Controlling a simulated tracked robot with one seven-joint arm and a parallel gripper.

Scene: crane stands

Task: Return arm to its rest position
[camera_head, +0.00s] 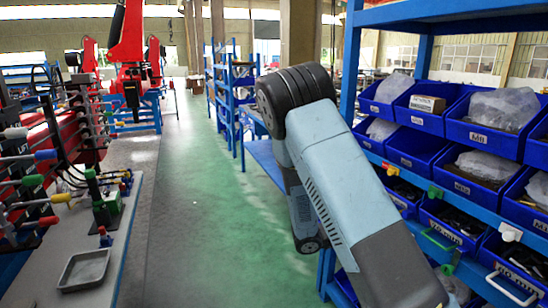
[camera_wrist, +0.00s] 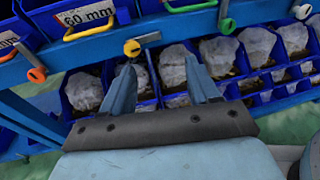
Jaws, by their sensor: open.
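My arm (camera_head: 335,175) fills the middle right of the head view, bent at a dark ribbed joint, with its lower part reaching down in front of the blue shelf. My gripper does not show in the head view. In the wrist view my gripper (camera_wrist: 158,90) has its two blue-grey fingers spread apart. Nothing is between the fingers. They point toward blue bins holding items in clear plastic bags (camera_wrist: 205,62). I cannot tell how near the fingertips are to the bins.
A blue shelf rack (camera_head: 348,70) with labelled blue bins (camera_head: 415,147) stands close on the right. A bench (camera_head: 55,265) with a metal tray (camera_head: 85,269) and red equipment lines the left. The green aisle floor (camera_head: 210,220) between is clear. Coloured handles (camera_wrist: 142,44) stick out from the rack.

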